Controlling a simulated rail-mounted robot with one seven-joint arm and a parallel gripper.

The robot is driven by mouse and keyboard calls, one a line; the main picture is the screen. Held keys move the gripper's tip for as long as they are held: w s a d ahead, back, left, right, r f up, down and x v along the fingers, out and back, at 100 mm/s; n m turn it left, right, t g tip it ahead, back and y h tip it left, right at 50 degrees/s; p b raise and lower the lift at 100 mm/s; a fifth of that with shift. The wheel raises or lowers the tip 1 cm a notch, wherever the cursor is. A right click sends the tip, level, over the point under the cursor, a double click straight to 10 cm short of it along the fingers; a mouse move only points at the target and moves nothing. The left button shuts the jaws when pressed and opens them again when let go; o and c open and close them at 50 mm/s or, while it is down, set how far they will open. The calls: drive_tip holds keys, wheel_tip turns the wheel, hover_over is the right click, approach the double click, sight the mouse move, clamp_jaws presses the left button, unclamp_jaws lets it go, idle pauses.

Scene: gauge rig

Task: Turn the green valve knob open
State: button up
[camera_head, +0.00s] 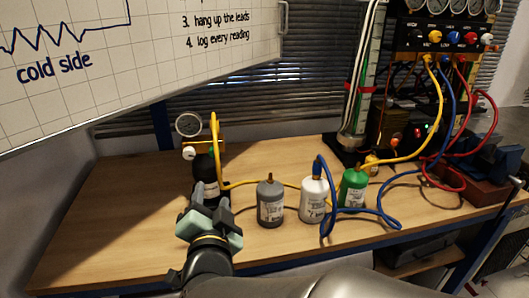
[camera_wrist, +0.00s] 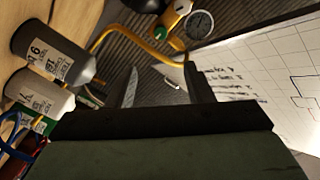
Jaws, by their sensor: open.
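A row of valve knobs sits on the dark manifold (camera_head: 455,42) at the upper right of the head view; I see a yellow knob (camera_head: 435,37), a blue knob (camera_head: 453,38), a red knob (camera_head: 470,38) and a white knob (camera_head: 486,38). My gripper (camera_head: 207,205) is over the left part of the bench, far from the manifold, in front of a black bottle (camera_head: 205,168). In the wrist view my gripper (camera_wrist: 163,92) is open, with nothing between its fingers.
A grey bottle (camera_head: 270,204), a white bottle (camera_head: 313,201) and a green bottle (camera_head: 353,190) stand on the wooden bench (camera_head: 110,215). Yellow, blue and red hoses cross the right side. A whiteboard (camera_head: 130,60) hangs upper left.

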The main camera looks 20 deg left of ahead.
sight(214, 154)
drive_tip(key=x, duration=1.6)
drive_tip(key=shift+w+a+p, duration=0.25)
drive_tip(key=shift+w+p, duration=0.05)
drive_tip(key=shift+p, duration=0.05)
drive_tip(key=c, duration=1)
